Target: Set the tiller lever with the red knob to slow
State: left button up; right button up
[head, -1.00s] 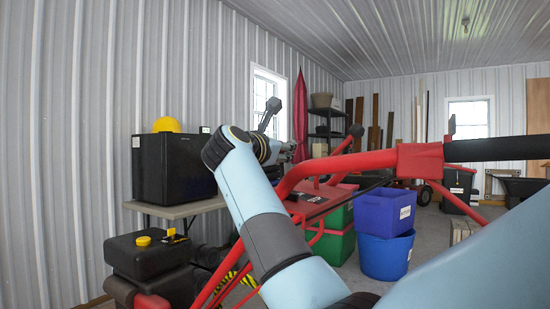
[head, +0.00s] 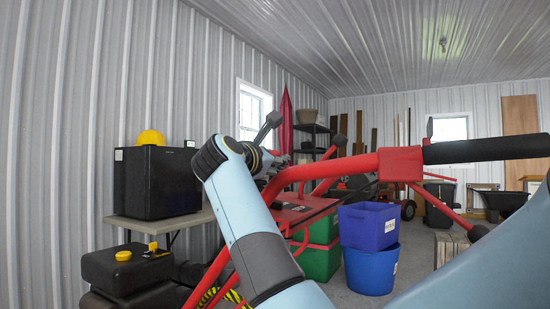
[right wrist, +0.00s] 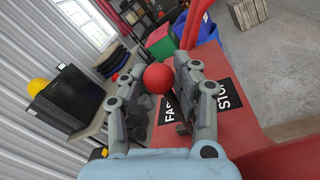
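The red knob (right wrist: 157,78) of the tiller lever shows in the right wrist view, between the tips of my right gripper (right wrist: 158,72). The fingers stand apart, one on each side; whether they touch the knob is not clear. Below is the red tiller panel (right wrist: 247,133) with two black labels. The FAST label (right wrist: 168,110) is nearer the knob. The other label (right wrist: 229,98) is partly covered by a finger, so its word is cut off. The lever shaft is mostly hidden. In the head view, the panel (head: 305,208) is partly behind my arm. My left gripper is not seen.
The red tiller handlebar (head: 370,165) with a black grip (head: 485,149) crosses near my arms. A black fridge (head: 155,183) stands on a table at left. Blue bins (head: 369,226) and green bins (head: 320,260) stand behind the tiller.

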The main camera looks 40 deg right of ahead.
jog(key=o, duration=0.4)
jog(key=shift+a+r, duration=0.15)
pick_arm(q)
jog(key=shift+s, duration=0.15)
pick_arm(e)
jog(key=shift+r, duration=0.1)
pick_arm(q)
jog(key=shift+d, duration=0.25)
pick_arm(e)
jog(key=v, duration=0.7)
jog(key=shift+s, duration=0.1)
jog(key=shift+a, duration=0.1)
